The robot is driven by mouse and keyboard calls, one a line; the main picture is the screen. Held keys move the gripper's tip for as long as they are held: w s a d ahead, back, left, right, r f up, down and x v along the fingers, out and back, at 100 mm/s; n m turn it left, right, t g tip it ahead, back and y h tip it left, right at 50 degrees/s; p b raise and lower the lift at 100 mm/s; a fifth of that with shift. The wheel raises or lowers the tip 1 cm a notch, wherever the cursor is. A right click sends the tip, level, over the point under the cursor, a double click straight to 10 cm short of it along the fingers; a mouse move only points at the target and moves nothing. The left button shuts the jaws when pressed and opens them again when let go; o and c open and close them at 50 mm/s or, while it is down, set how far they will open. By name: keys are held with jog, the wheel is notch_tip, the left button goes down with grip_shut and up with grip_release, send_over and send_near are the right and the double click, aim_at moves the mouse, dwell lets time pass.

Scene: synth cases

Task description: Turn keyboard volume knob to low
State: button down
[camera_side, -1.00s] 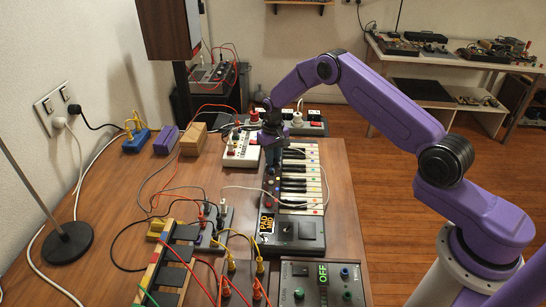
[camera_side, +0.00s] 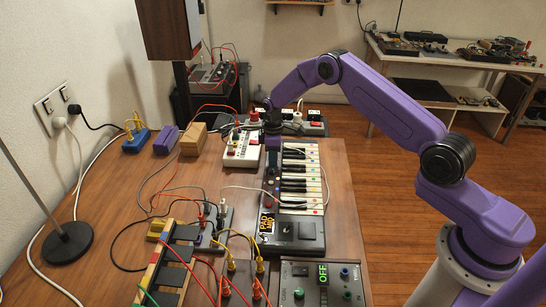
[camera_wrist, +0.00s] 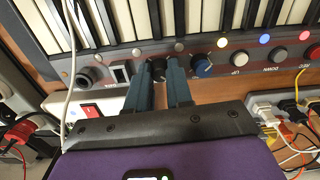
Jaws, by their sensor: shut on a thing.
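The keyboard (camera_side: 291,233), with dark body and white and black keys, lies along the right side of the wooden table. My gripper (camera_side: 272,141) is at its far end in the side view. In the wrist view my gripper's two teal fingers (camera_wrist: 160,68) are close together over the control strip, shut on a small dark knob (camera_wrist: 158,66), mostly hidden between the tips. I cannot read the held knob's label or pointer.
A white box with coloured knobs (camera_side: 242,150) stands close left of the keyboard's far end. A power strip (camera_side: 310,126) with plugs lies behind. A white cable (camera_side: 240,188) crosses the keyboard. A panel reading OFF (camera_side: 321,290) is at the front.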

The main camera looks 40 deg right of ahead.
jog(key=n, duration=0.4)
jog(key=shift+n, duration=0.4)
jog(key=n, duration=0.4)
jog(key=shift+w+n, duration=0.1)
jog(key=shift+n, duration=0.2)
jog(key=n, duration=0.4)
jog(key=shift+n, duration=2)
jog(key=c, duration=1)
grip_release()
notch_tip(320, 180, up, 18)
jog(key=shift+f, duration=0.25)
